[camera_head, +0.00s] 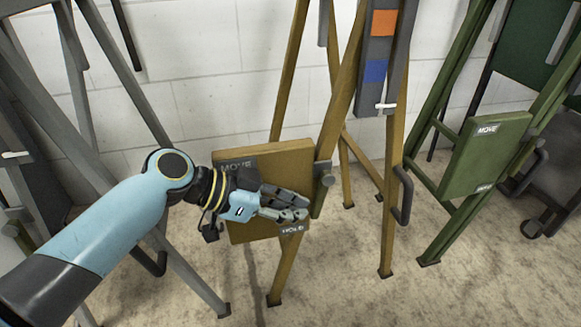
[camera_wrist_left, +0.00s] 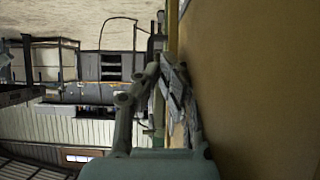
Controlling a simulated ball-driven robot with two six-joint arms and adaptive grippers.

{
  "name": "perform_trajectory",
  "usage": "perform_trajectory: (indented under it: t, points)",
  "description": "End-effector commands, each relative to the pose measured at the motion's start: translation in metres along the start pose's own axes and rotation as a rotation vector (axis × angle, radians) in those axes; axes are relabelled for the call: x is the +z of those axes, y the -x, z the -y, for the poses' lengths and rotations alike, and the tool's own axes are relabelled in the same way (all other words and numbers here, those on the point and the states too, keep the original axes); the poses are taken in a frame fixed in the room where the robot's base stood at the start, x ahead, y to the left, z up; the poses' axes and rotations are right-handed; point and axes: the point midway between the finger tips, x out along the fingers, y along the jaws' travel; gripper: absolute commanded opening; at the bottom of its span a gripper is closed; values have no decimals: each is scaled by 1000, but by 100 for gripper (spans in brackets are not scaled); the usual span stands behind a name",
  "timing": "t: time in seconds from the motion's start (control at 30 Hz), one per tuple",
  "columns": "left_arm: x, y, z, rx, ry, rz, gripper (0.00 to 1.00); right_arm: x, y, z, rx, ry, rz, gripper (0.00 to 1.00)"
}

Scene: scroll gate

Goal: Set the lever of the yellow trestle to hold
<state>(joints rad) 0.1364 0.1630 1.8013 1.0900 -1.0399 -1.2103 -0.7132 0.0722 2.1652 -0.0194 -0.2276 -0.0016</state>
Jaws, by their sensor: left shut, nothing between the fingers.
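The yellow trestle (camera_head: 337,108) stands in the middle of the head view, by the wall. Its square yellow board (camera_head: 295,158) carries a MOVE label (camera_head: 238,165) at the top left and a lower label (camera_head: 292,229), partly legible, at the bottom. My left gripper (camera_head: 302,208) is shut and empty in front of the board, near the lower label. In the left wrist view its fingers (camera_wrist_left: 165,65) lie alongside the yellow board (camera_wrist_left: 250,90). My right gripper is not in view.
A dark strip with an orange square (camera_head: 383,22) and a blue square (camera_head: 375,71) hangs on the yellow trestle. A dark handle (camera_head: 403,195) juts from its right leg. A green trestle (camera_head: 487,150) stands right, a grey trestle (camera_head: 125,85) left. Floor in front is clear.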

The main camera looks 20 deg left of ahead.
Motion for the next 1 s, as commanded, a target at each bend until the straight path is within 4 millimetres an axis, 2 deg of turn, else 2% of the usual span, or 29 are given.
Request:
perform_trajectory:
  t: [0.3,0.43,1.0]
  points:
    - [2,51,0,1,-5,6,0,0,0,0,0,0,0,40]
    - [1,65,0,1,-2,4,0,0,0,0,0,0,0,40]
    - [0,70,0,0,0,0,0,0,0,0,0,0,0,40]
